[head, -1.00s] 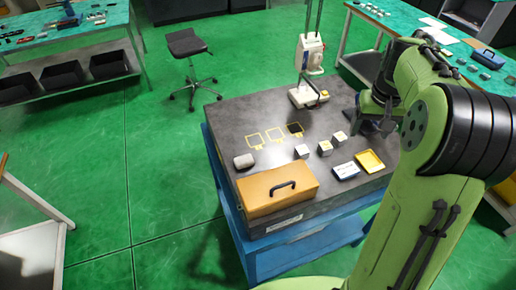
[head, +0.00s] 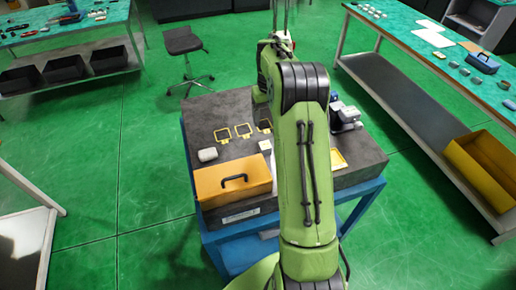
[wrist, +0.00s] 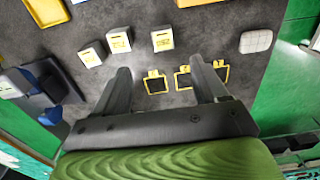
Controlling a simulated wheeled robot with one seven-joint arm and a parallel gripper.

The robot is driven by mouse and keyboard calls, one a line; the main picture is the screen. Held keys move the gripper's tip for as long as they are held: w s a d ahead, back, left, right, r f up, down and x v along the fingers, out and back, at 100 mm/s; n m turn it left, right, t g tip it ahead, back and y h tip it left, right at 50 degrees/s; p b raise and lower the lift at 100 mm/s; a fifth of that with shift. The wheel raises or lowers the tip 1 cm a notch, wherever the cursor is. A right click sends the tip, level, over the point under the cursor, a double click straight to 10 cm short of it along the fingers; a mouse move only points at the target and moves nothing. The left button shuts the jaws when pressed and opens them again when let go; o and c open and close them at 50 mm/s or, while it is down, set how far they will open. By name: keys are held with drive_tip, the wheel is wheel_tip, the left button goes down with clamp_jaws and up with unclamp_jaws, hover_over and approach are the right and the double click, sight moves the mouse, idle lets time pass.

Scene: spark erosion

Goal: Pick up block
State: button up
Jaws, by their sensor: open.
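Three small pale blocks with yellow-marked tops stand in a row on the dark slab in the wrist view: a left one (wrist: 90,54), a middle one (wrist: 119,40) and a right one (wrist: 162,39). My gripper (wrist: 159,66) is open and empty, its two fingers spread on the near side of the blocks, with none between the fingertips. In the head view my arm covers most of the blocks; one pale block (head: 265,146) shows at its left edge. The gripper itself is hidden there.
Yellow square outlines (wrist: 156,83) lie near the fingers. An orange case (head: 232,180) with a handle and a rounded white item (head: 208,154) sit on the slab's left. A yellow tray (wrist: 47,11) and a dark blue device (wrist: 45,85) are on the other side.

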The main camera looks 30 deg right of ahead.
sight(266, 147)
drive_tip(key=f, duration=1.5)
drive_tip(key=shift+a+f+p, duration=0.1)
drive_tip(key=shift+a+p, duration=0.1)
drive_tip(key=shift+p, duration=0.15)
